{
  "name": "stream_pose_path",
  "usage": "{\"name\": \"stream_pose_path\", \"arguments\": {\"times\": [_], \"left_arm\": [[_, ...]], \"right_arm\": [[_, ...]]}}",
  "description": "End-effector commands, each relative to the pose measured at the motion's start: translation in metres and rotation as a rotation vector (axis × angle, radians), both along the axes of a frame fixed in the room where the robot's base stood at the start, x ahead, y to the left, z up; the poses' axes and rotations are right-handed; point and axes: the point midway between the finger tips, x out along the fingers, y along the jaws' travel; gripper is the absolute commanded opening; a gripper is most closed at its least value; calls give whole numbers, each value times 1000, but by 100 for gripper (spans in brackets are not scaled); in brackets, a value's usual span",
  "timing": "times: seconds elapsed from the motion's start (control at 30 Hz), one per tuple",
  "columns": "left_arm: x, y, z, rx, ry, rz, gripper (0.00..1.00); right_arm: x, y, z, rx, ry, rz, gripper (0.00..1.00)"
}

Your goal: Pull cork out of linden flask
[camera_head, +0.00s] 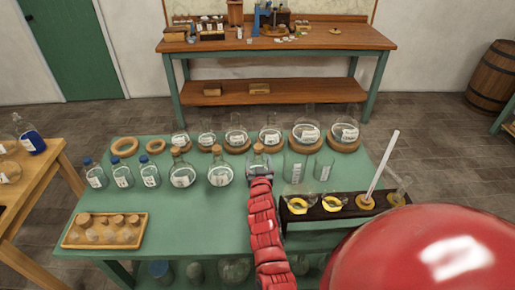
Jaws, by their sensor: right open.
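Several corked flasks stand on the green table: one (182,172) and another (219,170) show whole, with round bodies, white labels and brown corks. A third flask (258,158) shows a cork (258,148) in its neck, and its lower part is hidden behind my right gripper (259,172). The labels are too small to read, so I cannot tell which flask is the linden one. My right gripper is open at this third flask, below its cork; whether it touches the glass I cannot tell. My left gripper is not in view.
Blue-capped bottles (122,174) stand to the left and beakers (295,168) just right of my gripper. A dark rack (330,210) holds a tall glass rod (382,160). A wooden tray (75,240) of corks lies front left. Glass vessels on cork rings (306,145) line the back.

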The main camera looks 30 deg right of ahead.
Motion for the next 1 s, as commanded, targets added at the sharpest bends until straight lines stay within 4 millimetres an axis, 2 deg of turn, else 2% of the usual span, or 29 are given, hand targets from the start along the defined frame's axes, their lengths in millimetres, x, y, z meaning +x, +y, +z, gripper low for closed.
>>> {"name": "stream_pose_path", "arguments": {"times": [0.17, 0.27, 0.8, 1.0], "left_arm": [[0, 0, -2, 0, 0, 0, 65], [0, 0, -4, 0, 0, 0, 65], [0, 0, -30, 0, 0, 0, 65], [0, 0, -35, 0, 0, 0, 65]], "right_arm": [[-10, 7, 1, -2, -1, 0, 78], [-22, 15, 2, -1, -2, 2, 78], [-116, 73, 14, 2, -2, 4, 78], [-139, 88, 19, 0, -2, 4, 78]]}}
